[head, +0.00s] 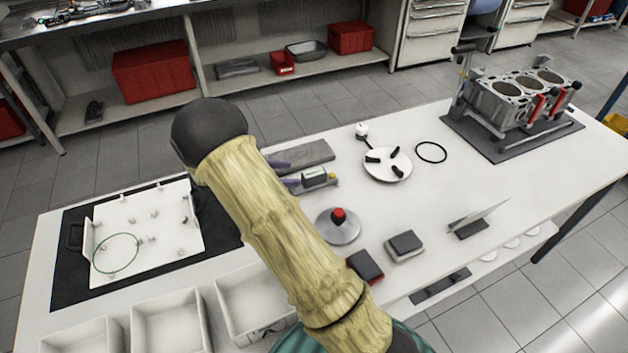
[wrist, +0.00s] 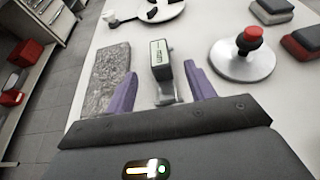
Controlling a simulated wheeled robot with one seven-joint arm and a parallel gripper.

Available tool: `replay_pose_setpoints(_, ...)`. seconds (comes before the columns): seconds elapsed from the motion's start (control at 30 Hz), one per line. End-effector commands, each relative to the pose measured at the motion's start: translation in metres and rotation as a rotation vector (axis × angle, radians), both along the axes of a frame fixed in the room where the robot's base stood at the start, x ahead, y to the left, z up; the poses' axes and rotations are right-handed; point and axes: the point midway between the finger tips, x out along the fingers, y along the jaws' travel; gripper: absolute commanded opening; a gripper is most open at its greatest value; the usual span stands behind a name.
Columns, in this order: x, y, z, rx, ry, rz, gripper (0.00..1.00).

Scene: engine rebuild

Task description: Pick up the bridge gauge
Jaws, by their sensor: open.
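The bridge gauge (head: 315,177) stands on the white bench, a small dark box with a pale green-edged display on a grey base. In the wrist view the gauge (wrist: 160,60) is upright, ahead of and between my purple fingertips. My gripper (wrist: 161,78) is open and empty, with one finger on each side of the gauge's base and gaps visible to both. In the head view my gripper (head: 287,173) is mostly hidden behind my arm, with only the purple fingers showing beside the gauge.
A grey stone block (wrist: 108,80) lies close to the left finger. A round metal stand with a red knob (wrist: 252,35) is to the right. A white dish with black pieces (head: 388,164) lies beyond the gauge. White bins (head: 168,318) line the near edge.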

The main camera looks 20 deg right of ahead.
Motion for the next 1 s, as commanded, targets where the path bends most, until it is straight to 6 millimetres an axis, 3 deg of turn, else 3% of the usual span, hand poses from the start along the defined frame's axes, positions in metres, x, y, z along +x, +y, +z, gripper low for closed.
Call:
replay_pose_setpoints(0.2,0.000,-0.030,-0.012,-0.001,0.001,-0.002,0.55)
replay_pose_setpoints(0.63,0.000,-0.037,-0.015,0.000,0.001,-0.002,0.55)
replay_pose_setpoints(1.0,0.000,-0.080,-0.031,0.000,0.002,-0.001,0.55)
